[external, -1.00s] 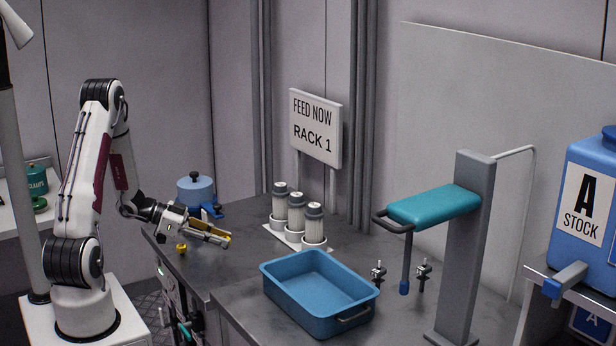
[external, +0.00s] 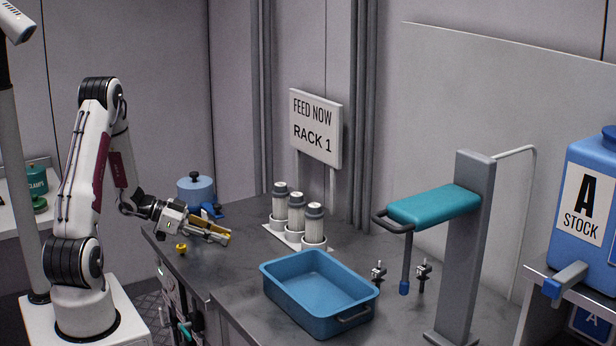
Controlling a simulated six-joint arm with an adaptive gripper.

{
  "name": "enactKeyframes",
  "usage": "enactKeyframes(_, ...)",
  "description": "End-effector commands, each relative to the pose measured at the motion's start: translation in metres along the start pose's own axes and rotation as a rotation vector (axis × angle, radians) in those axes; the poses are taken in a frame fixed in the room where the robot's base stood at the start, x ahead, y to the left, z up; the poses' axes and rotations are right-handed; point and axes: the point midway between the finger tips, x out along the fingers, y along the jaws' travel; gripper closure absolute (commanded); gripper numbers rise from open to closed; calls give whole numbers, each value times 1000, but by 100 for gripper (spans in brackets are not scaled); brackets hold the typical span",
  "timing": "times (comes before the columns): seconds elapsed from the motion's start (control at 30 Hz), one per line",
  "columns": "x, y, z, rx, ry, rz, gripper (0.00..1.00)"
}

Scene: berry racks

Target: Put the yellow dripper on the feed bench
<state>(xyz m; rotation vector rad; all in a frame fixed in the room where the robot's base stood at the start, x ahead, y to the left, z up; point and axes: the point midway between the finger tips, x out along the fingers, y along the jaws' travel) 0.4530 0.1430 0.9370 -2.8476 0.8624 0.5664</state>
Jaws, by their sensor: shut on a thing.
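My gripper (external: 226,238) is at the left end of the dark bench, low over its top, pointing right. Its fingers are shut on a yellow thing (external: 212,235), which I take to be the yellow dripper; the fingers hide most of it. A small yellow piece (external: 181,249) shows just below and left of the fingers. I cannot tell whether it is joined to the held thing or touches the bench. The feed bench (external: 245,262) is the dark grey top beside the sign reading "FEED NOW RACK 1" (external: 315,128).
A white rack (external: 285,238) with several capped cylinders stands right of my gripper. A blue tray (external: 318,295) is in front of it. A blue pot (external: 195,190) is behind my gripper. Two small dark fittings (external: 379,272) and a teal-topped stand (external: 435,206) are at right.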

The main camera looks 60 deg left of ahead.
Motion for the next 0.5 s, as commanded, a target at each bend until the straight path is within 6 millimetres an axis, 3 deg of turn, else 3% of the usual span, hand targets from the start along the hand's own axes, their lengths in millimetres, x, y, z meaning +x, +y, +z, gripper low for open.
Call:
enactKeyframes(0.27, 7, -3, -2, 6, -3, 10, 88)
enactKeyframes(0.5, 33, -14, -12, 23, -15, 46, 88)
